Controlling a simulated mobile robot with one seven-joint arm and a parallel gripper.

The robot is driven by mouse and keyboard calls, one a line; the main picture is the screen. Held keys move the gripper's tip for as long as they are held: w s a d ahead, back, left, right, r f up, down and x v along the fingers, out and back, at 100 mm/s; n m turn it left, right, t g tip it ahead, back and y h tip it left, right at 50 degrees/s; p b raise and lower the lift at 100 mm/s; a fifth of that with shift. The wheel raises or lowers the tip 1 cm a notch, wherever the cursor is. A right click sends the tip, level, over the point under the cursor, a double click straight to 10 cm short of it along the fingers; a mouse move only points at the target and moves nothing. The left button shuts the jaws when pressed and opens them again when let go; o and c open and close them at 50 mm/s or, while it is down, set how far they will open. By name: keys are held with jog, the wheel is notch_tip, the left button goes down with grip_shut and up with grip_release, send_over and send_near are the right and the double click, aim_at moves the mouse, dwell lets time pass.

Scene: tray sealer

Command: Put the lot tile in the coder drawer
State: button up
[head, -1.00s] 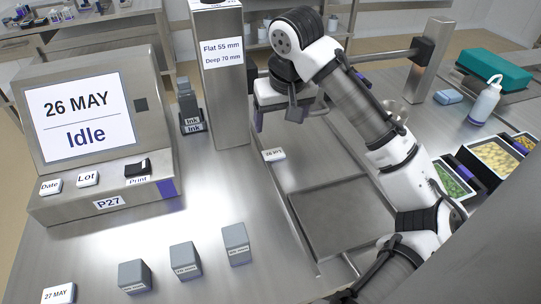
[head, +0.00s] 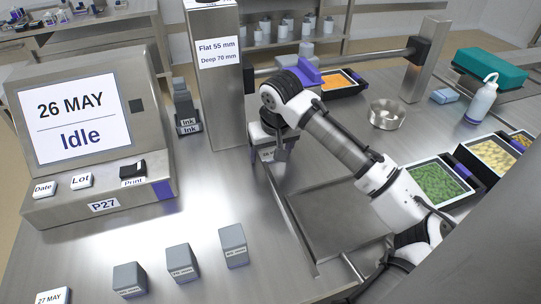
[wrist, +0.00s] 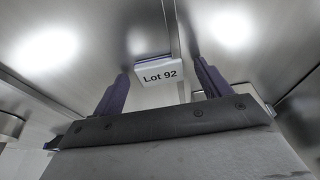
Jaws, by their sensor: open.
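The lot tile, a small white block marked "Lot 92" (wrist: 160,73), lies on the steel surface in the wrist view. My gripper (wrist: 163,68) is open, with a purple finger to each side of the tile and no clear contact. In the head view my gripper (head: 268,150) is low beside the steel post and hides most of the tile. The coder (head: 90,125) is the grey machine at left, its screen reading "26 MAY Idle". Its front ledge bears labels "Date" (head: 44,188) and "Lot" (head: 81,180) and a black "Print" part (head: 132,169). I cannot make out an open drawer.
A steel post (head: 216,80) stands between coder and gripper, with ink blocks (head: 187,110) beside it. Several grey blocks (head: 182,262) and a "27 MAY" tile (head: 53,297) are at the front. Food trays (head: 437,183) and a steel bowl (head: 387,115) are at right.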

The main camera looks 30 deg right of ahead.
jog(key=c, duration=1.1)
jog(key=shift+r, duration=0.1)
